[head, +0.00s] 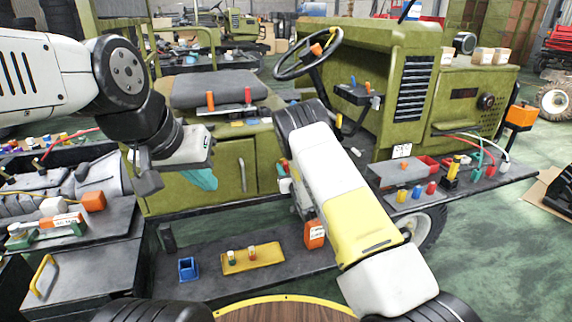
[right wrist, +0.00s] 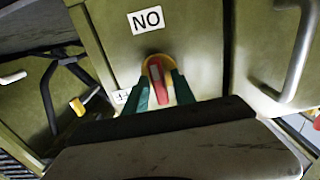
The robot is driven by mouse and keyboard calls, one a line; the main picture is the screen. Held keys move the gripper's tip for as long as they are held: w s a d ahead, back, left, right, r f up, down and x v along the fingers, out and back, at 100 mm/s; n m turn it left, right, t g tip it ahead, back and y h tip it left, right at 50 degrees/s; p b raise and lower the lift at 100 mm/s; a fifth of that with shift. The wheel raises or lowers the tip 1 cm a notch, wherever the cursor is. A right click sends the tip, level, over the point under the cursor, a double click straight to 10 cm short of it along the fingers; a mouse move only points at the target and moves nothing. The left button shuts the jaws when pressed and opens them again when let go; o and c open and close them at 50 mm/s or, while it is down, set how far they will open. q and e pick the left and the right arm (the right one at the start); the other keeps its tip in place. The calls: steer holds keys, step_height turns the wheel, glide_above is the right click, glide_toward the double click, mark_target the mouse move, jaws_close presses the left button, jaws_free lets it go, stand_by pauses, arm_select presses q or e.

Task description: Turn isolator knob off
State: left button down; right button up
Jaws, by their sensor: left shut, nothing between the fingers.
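The isolator knob (right wrist: 158,80) shows in the right wrist view as a red handle on a round yellow base, on a green panel. The red bar runs nearly upright in that picture, leaning slightly. My right gripper (right wrist: 163,88) has its two teal fingers on either side of the red bar, apart, with gaps showing. In the head view my right arm hides the knob and that gripper. My left gripper (head: 205,181) is shut and empty, hanging in front of the green cabinet in the head view.
A metal handle (right wrist: 296,50) stands out at right. In the head view a steering wheel (head: 336,48), a seat (head: 218,88) and a low shelf with a yellow tray (head: 268,262) surround my arms.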

jaws_close()
steer(key=shift+n, duration=0.3)
steer(key=n, duration=0.3)
steer(key=shift+a+n, duration=0.1)
steer(key=shift+n, duration=0.2)
steer(key=n, duration=0.3)
steer(key=shift+s+a+f+n, duration=0.1)
steer(key=shift+n, duration=0.2)
steer(key=n, duration=0.5)
steer(key=shift+a+f, duration=0.1)
steer(key=shift+f, duration=0.05)
steer(key=n, duration=0.5)
steer(key=shift+f, duration=0.1)
